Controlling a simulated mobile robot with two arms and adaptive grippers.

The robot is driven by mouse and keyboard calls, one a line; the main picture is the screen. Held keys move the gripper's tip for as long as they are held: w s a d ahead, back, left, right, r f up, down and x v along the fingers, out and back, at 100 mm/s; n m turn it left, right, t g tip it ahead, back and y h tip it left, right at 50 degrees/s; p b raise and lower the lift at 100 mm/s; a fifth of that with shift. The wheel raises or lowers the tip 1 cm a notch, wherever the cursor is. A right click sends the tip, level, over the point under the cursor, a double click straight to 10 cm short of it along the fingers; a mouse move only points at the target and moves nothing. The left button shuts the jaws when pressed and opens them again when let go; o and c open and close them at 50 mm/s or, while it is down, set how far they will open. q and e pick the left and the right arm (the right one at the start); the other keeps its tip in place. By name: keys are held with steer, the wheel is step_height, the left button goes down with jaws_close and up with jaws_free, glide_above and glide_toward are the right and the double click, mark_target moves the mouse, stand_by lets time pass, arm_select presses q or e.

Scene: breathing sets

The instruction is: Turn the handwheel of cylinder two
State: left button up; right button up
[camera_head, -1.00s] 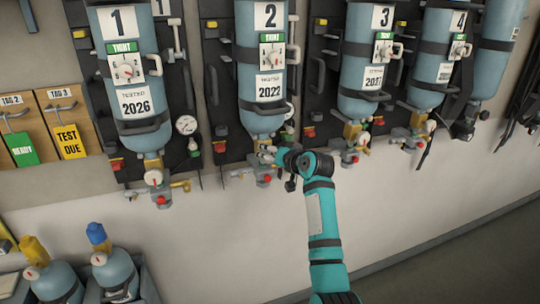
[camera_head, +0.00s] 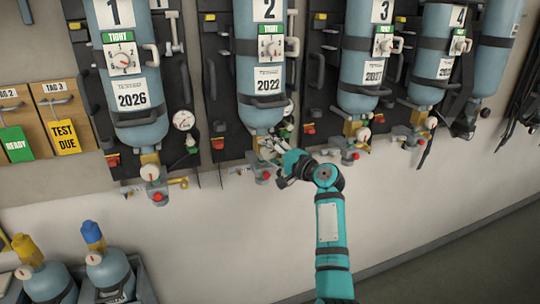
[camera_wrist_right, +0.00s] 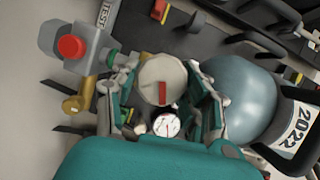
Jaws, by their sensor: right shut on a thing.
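Cylinder two (camera_head: 262,95) is a pale blue cylinder hung upright on the wall, marked 2, with a green TIGHT tag and a 2022 label. Its lower body also shows in the right wrist view (camera_wrist_right: 240,100). Its handwheel (camera_wrist_right: 163,72) is a round cream knob with a red mark, at the valve under the cylinder. My right gripper (camera_head: 270,146) is at that valve and mostly hides the handwheel in the head view. In the right wrist view its two fingers (camera_wrist_right: 160,92) stand on either side of the handwheel, shut on it. My left gripper is not in view.
A valve block with a red knob (camera_wrist_right: 71,47) and a brass fitting (camera_wrist_right: 73,104) sit close beside the fingers. A gauge (camera_wrist_right: 166,125) is near the handwheel. Cylinder one (camera_head: 128,70) and cylinder three (camera_head: 368,75) hang on either side. The wall below is bare.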

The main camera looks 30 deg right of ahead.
steer(key=m+t+b, duration=0.1)
steer(key=m, duration=0.1)
steer(key=m+t+b, duration=0.1)
steer(key=m, duration=0.2)
steer(key=shift+a+f+m, duration=0.1)
steer(key=shift+f+m, duration=0.2)
steer(key=shift+f, duration=0.1)
steer(key=m+t+b, duration=0.1)
steer(key=m, duration=0.2)
steer(key=shift+h, duration=0.3)
steer(key=m+h, duration=0.1)
steer(key=m, duration=0.2)
steer(key=shift+a+t+b, duration=0.1)
steer(key=shift+t+b, duration=0.25)
steer(key=shift+t, duration=0.05)
steer(key=m+h, duration=0.2)
steer(key=m, duration=0.2)
steer(key=shift+t, duration=0.3)
steer(key=m+h, duration=0.2)
steer(key=m, duration=0.2)
steer(key=shift+r, duration=0.1)
steer(key=m+h+p, duration=0.1)
steer(key=m+h, duration=0.1)
steer(key=m, duration=0.2)
steer(key=m+h, duration=0.2)
steer(key=m, duration=0.2)
steer(key=shift+a+r+g+p, duration=0.1)
steer(key=shift+g+p, duration=0.3)
steer(key=o, duration=1.2)
steer(key=shift+c, duration=0.2)
